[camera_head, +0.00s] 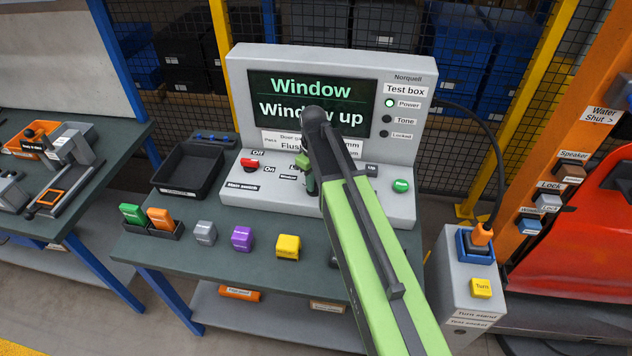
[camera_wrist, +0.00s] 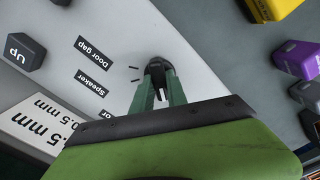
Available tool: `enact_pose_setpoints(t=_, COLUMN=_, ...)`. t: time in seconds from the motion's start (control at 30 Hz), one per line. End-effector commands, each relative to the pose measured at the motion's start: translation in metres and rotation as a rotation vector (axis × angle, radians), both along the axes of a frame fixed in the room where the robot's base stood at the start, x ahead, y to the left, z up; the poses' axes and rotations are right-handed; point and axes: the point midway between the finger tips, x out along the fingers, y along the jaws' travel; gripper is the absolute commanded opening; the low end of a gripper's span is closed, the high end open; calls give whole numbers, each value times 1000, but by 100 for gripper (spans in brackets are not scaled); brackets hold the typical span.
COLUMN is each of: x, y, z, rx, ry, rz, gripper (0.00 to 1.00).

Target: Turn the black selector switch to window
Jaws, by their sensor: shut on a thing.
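The grey test box (camera_head: 405,150) stands on the bench, and its screen (camera_head: 268,97) reads "Window" and "Window up". My gripper (camera_head: 309,184) reaches down to the middle of the box's sloping panel. In the wrist view, my gripper (camera_wrist: 158,88) is shut on the black selector switch (camera_wrist: 156,66), with a finger on each side. The labels "Door gap" (camera_wrist: 88,48) and "Speaker" (camera_wrist: 92,84) lie beside the switch; a further label is partly hidden by the gripper. In the head view my arm hides the switch, and its pointing direction cannot be told.
A red main switch (camera_head: 250,164) is left of my gripper and a green button (camera_head: 400,186) right. A black "Up" button (camera_wrist: 26,51) is near the switch. Grey (camera_head: 205,232), purple (camera_head: 241,238) and yellow (camera_head: 288,247) blocks stand in front. A black tray (camera_head: 190,168) is left.

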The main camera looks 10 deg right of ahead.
Motion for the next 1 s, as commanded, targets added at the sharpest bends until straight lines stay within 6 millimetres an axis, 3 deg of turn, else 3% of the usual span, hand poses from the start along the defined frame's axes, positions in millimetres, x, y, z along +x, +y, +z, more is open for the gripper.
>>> enact_pose_setpoints(t=0.67, x=0, y=3, z=0, rx=6, ry=0, rz=73, gripper=0)
enact_pose_setpoints(t=0.7, x=0, y=3, z=0, rx=6, ry=0, rz=73, gripper=22)
enact_pose_setpoints(t=0.8, x=0, y=2, z=0, rx=5, ry=0, rz=72, gripper=35)
enact_pose_setpoints(t=0.87, x=0, y=2, z=0, rx=4, ry=-1, rz=71, gripper=40)
enact_pose_setpoints(t=1.0, x=0, y=1, z=0, rx=4, ry=0, rz=70, gripper=40)
